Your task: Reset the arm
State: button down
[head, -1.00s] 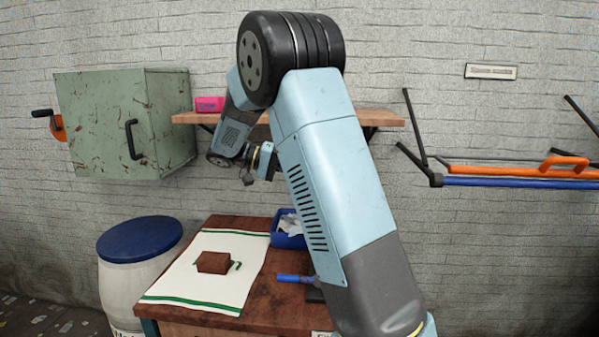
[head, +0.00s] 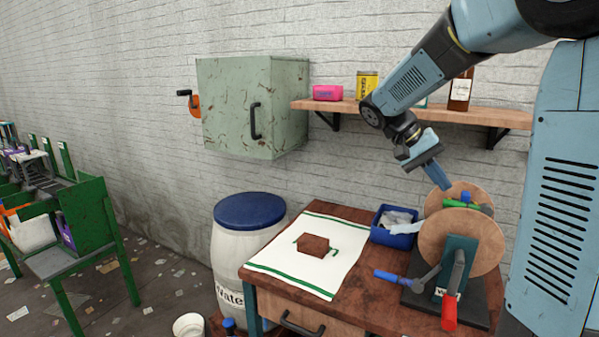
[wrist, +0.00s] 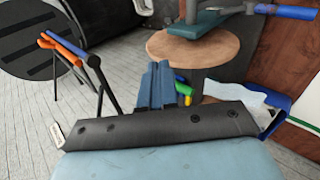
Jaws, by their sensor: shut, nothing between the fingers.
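My gripper (head: 438,178) hangs at the end of my blue arm, pointing down and to the right, in front of the wall shelf. Its fingers are together with nothing visible between them. It looks close above the wooden discs (head: 460,245) of a winder on the workbench; I cannot tell the exact gap. In the wrist view my gripper's blue fingers (wrist: 157,86) lie side by side, with a wooden disc (wrist: 180,48) beyond them.
The workbench (head: 345,213) bears a blue bin (head: 392,240), a white cloth (head: 290,262) with a brown block (head: 313,245), and the winder with its red handle (head: 449,312). A green cabinet (head: 230,105), a shelf (head: 500,117) with containers and a blue-lidded barrel (head: 245,250) stand around it.

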jog(key=s+a+n+t+y, duration=0.2)
jog(key=s+a+t+y, duration=0.2)
jog(key=s, duration=0.5)
jog(key=s+a+f+n+t+y, duration=0.1)
jog(key=s+a+n+t+y, duration=0.1)
jog(key=s, duration=0.8)
jog(key=shift+a+f+t+y, duration=0.15)
jog(key=shift+a+t+y, duration=0.8)
jog(key=shift+t, duration=0.45)
